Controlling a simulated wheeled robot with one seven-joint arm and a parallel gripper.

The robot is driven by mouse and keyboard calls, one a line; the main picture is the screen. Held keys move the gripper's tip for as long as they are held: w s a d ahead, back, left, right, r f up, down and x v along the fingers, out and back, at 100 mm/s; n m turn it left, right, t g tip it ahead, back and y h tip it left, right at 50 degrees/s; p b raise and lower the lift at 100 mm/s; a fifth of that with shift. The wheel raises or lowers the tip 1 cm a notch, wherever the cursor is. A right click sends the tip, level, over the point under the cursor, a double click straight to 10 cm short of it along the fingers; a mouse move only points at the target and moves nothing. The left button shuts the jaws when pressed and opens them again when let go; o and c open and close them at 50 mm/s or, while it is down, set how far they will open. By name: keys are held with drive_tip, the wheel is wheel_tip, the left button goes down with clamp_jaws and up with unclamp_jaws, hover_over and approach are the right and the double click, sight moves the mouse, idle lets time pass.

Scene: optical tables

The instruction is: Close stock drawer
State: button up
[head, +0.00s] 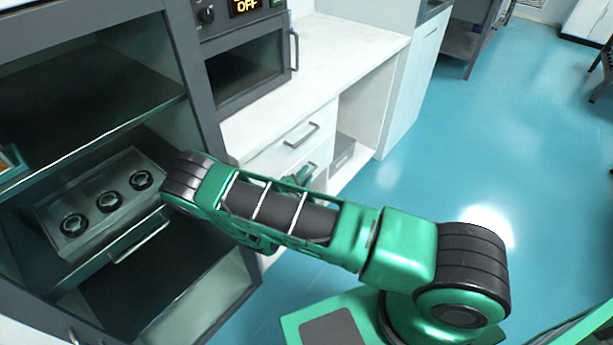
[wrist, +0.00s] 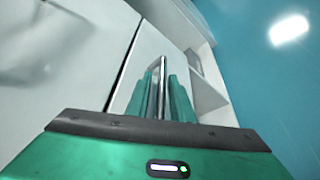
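My gripper (head: 300,178) is at the front of the white cabinet, at a lower drawer below the top drawer (head: 285,138). In the wrist view my two green fingers (wrist: 162,95) stand on either side of a metal bar handle (wrist: 163,75), very close to it. Whether they press on it I cannot tell. The handle's pale drawer front (wrist: 130,85) shows behind, beside a narrow dark seam. In the head view my arm hides most of this drawer, so how far it is pulled out is unclear. No label marks which drawer is the stock drawer.
A dark cabinet at left holds a grey tray-like drawer (head: 60,210) with three round dark parts and a bar handle (head: 140,243). An instrument with a display (head: 245,8) stands above the white worktop (head: 330,50). An open shelf bay (head: 365,110) and clear blue floor (head: 440,150) lie right.

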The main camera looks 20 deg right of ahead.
drive_tip(key=shift+w+a+r, duration=0.1)
drive_tip(key=shift+w+r, duration=0.05)
drive_tip(key=v, duration=1)
drive_tip(key=shift+s+a, duration=0.25)
drive_tip(key=shift+s, duration=0.15)
drive_tip(key=shift+d, duration=0.1)
drive_tip(key=s+d+r+m+g+y, duration=0.1)
drive_tip(key=s+d+r+m+g, duration=0.45)
drive_tip(key=d+r+m, duration=0.35)
drive_tip(key=s+d+r+m+g, duration=0.4)
drive_tip(key=d+r+m+g, duration=0.25)
drive_tip(key=d+r, duration=0.4)
drive_tip(key=s+r+m+y, duration=0.3)
drive_tip(key=s+r, duration=0.5)
drive_tip(key=s, duration=0.4)
drive_tip(key=s+r+m+y, duration=0.4)
drive_tip(key=s+r+y, duration=0.2)
drive_tip(key=s, duration=0.7)
wheel_tip(320, 180, up, 2)
drive_tip(key=shift+s+d+r, duration=0.15)
drive_tip(key=shift+s+d, duration=0.05)
drive_tip(key=shift+s, duration=0.1)
